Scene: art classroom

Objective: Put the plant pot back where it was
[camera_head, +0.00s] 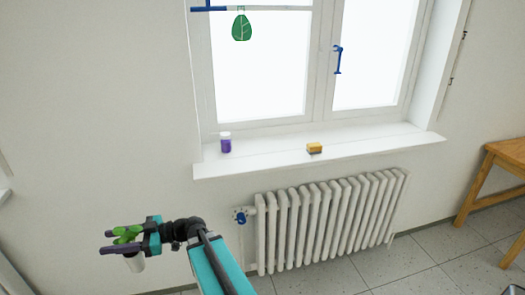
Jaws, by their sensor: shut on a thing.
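My gripper (124,241) is at the lower left of the head view, in front of the bare wall. It is shut on the plant pot (135,263), a small white pot with a green plant (127,233) on top. The fingers partly hide the pot. The pot hangs in the air, left of and below the windowsill (265,158), well apart from it. It looks roughly upright.
A purple jar (225,143) with a white lid and a yellow sponge (314,148) stand on the sill, with free room around them. A white radiator (330,220) is below. A wooden table (490,170) stands at the right.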

